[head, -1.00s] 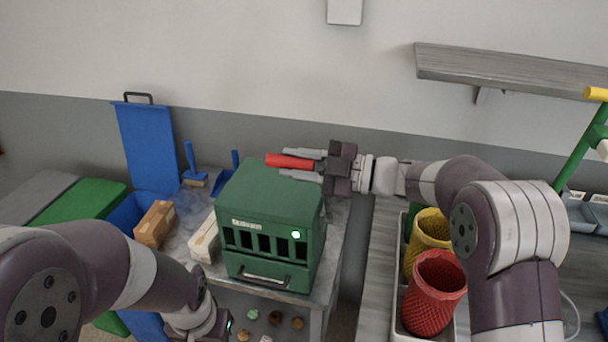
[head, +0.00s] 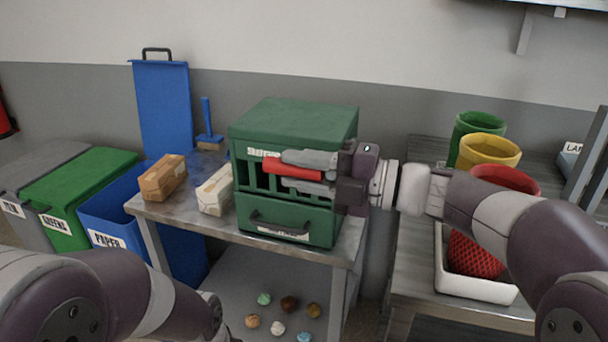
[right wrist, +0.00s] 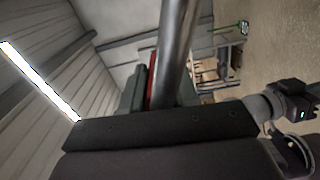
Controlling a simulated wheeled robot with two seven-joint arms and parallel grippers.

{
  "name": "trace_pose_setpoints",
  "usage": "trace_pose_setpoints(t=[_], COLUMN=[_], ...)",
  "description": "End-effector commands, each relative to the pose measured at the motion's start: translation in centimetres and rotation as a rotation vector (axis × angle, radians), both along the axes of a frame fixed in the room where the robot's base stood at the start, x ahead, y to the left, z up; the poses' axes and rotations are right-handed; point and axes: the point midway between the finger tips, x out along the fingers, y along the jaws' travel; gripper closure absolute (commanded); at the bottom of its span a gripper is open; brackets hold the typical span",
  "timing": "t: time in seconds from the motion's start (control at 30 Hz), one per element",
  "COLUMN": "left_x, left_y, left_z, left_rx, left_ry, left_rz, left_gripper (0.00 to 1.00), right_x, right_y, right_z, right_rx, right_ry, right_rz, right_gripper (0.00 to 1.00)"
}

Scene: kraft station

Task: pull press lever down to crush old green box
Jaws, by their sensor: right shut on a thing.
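The green press (head: 295,120) stands on the grey table, with dark slots across its front and a drawer-like panel (head: 285,218) with a handle below. Its red lever (head: 273,166) lies level across the front at slot height. My right gripper (head: 290,172) is shut on the lever, one grey finger above and one below. In the right wrist view, a strip of red lever (right wrist: 152,82) shows beside a grey finger. No separate green box shows; the slots are too dark and partly covered to see inside. My left arm is at lower left, its gripper out of frame.
A brown carton (head: 163,178) and a cream carton (head: 215,192) stand left of the press. Left of the table are blue (head: 112,215), green (head: 85,190) and grey bins. At right, a white tray (head: 470,285) and coloured baskets (head: 490,150) stand on another table.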

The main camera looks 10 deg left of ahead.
Motion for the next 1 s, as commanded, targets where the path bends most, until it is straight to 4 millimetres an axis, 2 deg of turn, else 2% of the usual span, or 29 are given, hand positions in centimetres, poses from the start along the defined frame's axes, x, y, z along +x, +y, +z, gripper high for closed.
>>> trace_pose_setpoints(t=[0.03, 0.53, 0.57, 0.6, 0.63, 1.0], left_x=[0.0, 0.0, 0.0, 0.0, 0.0, 0.0], left_y=[0.0, 0.0, 0.0, 0.0, 0.0, 0.0], left_z=[-0.69, -1.01, -1.01, -1.02, -1.02, -0.96], left_rx=[0.0, 0.0, 0.0, 0.0, 0.0, 0.0], left_ry=[0.0, 0.0, 0.0, 0.0, 0.0, 0.0], left_rz=[0.0, 0.0, 0.0, 0.0, 0.0, 0.0], left_gripper=[1.0, 1.0, 1.0, 1.0, 1.0, 1.0], right_x=[-0.08, -0.21, -0.2, -0.2, -0.21, -0.22], right_y=[0.02, 0.09, 0.08, 0.09, 0.09, 0.08], right_z=[-0.95, -1.55, -1.57, -1.6, -1.58, -1.16], right_rx=[-0.008, -0.015, -0.015, -0.016, -0.015, -0.011], right_ry=[-0.005, -0.007, -0.007, -0.007, -0.007, -0.014], right_rz=[0.001, 0.003, 0.003, 0.003, 0.003, 0.003], right_gripper=[1.0, 1.0, 0.68, 0.55, 0.47, 0.47])
